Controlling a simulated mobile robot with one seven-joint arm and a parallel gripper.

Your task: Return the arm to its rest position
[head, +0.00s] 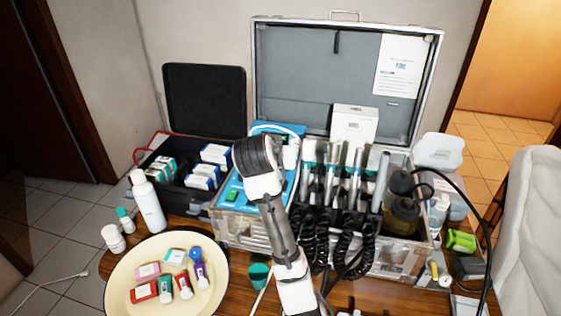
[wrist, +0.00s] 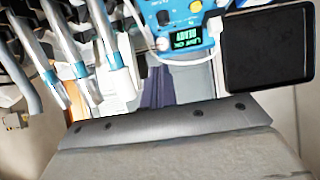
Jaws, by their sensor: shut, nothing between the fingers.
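My arm (head: 285,245) rises from the bottom middle of the head view, in front of the open dental case. Its end, my gripper (head: 258,155), shows as a white and dark grey block in front of the blue control unit (head: 238,195). The fingertips are hard to make out there. No object is seen held. In the wrist view, a grey bar with dark screws crosses the lower part, close to the camera. Beyond it are the blue unit with a lit green display (wrist: 186,38) and hanging handpieces (wrist: 110,50).
The metal case (head: 345,70) stands open on the wooden table, with coiled black hoses at its front. A cream tray (head: 120,290) with small coloured boxes lies front left. A white bottle (head: 148,200) stands behind it. A green cup (head: 259,275) is close to my arm. A white chair (head: 525,230) is at right.

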